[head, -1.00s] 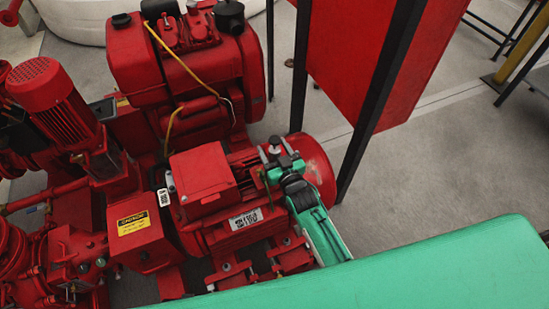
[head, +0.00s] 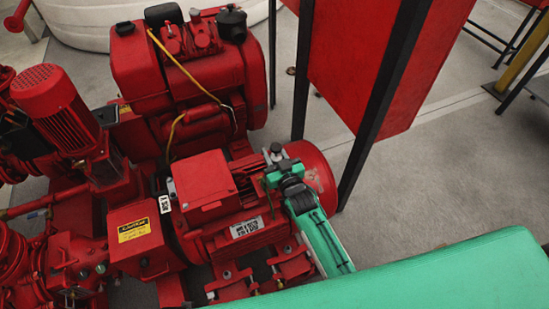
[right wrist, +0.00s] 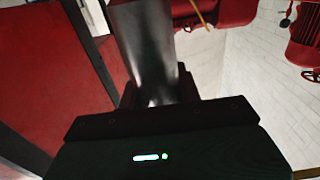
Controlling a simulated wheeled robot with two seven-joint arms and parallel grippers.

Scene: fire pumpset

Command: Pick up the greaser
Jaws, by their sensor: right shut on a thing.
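My right gripper (head: 275,164) is in the head view, at the end of the green forearm, over the right end of the red motor. A small dark, grey-topped thing shows at its fingers. In the right wrist view a dark, shiny, roughly cylindrical thing (right wrist: 145,50) stands between the fingers, and the gripper is shut on it. It looks like the greaser, but the picture is too dark to be sure. Whether it touches the motor cannot be told. My left gripper is not in view.
The red motor (head: 205,183) lies below the gripper, with the red engine (head: 185,75) behind it. A red panel (head: 385,60) on black posts stands close on the right. Grey floor (head: 440,170) is clear beyond it. A yellow-labelled box (head: 133,225) is left of the motor.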

